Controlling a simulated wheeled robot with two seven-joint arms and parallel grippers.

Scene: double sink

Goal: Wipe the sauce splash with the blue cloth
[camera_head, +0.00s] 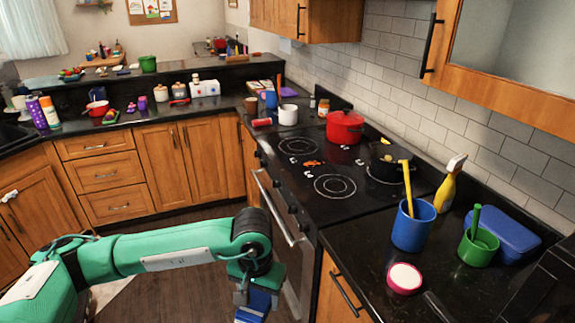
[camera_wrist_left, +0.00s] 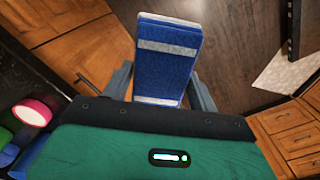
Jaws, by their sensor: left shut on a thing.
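The blue cloth (camera_wrist_left: 161,75), folded into a pad with pale bands, is held between the fingers of my left gripper (camera_wrist_left: 160,88). In the head view, the cloth (camera_head: 257,302) is at the bottom centre, in front of the oven and below counter height. An orange-red sauce splash (camera_head: 313,163) is on the black cooktop between the burner rings, well beyond my left gripper. Dark shapes at the bottom right edge of the head view may be part of my right gripper, but its jaws cannot be made out.
A red pot (camera_head: 345,127) and a black pot (camera_head: 385,160) with a yellow-handled tool stand on the cooktop (camera_head: 335,187). The right counter holds a blue cup (camera_head: 412,226), a yellow spray bottle (camera_head: 448,186), a green cup (camera_head: 478,247) and a pink-rimmed round container (camera_head: 404,278). The oven handle (camera_head: 281,212) juts out.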

